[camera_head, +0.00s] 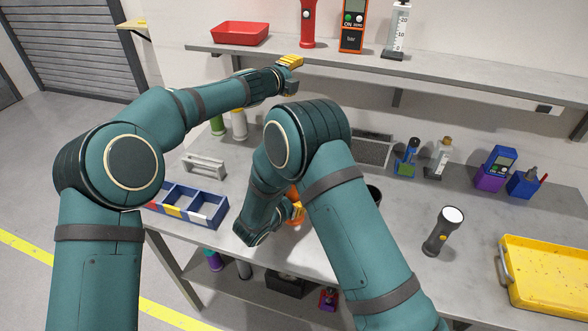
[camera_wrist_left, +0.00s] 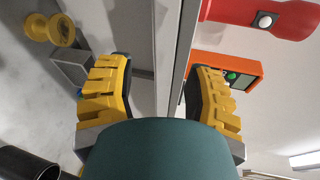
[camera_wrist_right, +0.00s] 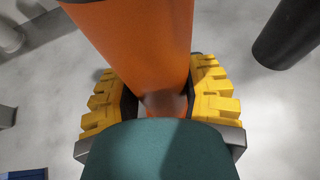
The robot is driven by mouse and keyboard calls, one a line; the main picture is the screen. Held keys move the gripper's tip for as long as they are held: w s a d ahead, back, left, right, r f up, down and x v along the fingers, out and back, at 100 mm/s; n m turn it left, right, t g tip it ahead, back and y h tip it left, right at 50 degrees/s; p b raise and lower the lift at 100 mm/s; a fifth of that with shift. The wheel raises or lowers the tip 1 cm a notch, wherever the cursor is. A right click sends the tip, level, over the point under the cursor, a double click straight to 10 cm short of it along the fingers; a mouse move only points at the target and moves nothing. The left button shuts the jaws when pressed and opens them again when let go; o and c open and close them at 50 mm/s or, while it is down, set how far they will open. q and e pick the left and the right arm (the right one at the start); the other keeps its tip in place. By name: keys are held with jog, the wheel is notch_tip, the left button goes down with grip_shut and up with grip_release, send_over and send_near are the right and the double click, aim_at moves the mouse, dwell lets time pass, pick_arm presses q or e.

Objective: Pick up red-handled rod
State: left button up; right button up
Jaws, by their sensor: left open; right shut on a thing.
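A thin red piece (camera_head: 543,181) sticks up at the blue holder (camera_head: 522,184) at the right back of the bench; it is too small to tell whether it is the red-handled rod. No other red-handled rod shows clearly. My left gripper (camera_head: 289,62) is raised near the upper shelf's front edge; in the left wrist view its yellow fingers (camera_wrist_left: 158,80) are apart with nothing between them. My right gripper (camera_wrist_right: 162,105) is shut on an orange cylinder (camera_wrist_right: 140,35) over the bench. In the head view my right arm hides most of that cylinder.
The shelf (camera_head: 450,80) holds a red tray (camera_head: 240,33), red flashlight (camera_head: 308,22), orange meter (camera_head: 352,25) and syringe (camera_head: 396,32). On the bench are a blue divided bin (camera_head: 222,207), a dark flashlight (camera_head: 440,232) and a yellow tray (camera_head: 545,270). Bare bench lies between the flashlight and tray.

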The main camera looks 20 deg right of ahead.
pick_arm(q)
jog(key=s+a+f+m+g+y, duration=0.25)
jog(key=s+m+y, duration=0.2)
jog(key=s, duration=0.55)
jog(key=s+a+f+m+g+y, duration=0.15)
jog(key=s+m+g+y, duration=0.35)
jog(key=s, duration=0.5)
jog(key=shift+n+t+y, duration=0.55)
jog(key=shift+t, duration=0.2)
jog(key=shift+s+a+x, duration=0.1)
jog(key=shift+a+x, duration=0.05)
jog(key=shift+x, duration=1.75)
jog(key=shift+s+a+x, duration=0.1)
jog(key=shift+a+x, duration=0.1)
jog(key=shift+x, duration=1.65)
jog(key=shift+s+a+x, duration=0.1)
jog(key=shift+a+x, duration=0.05)
jog(key=shift+x, duration=1.75)
jog(key=shift+f, duration=0.15)
grip_shut()
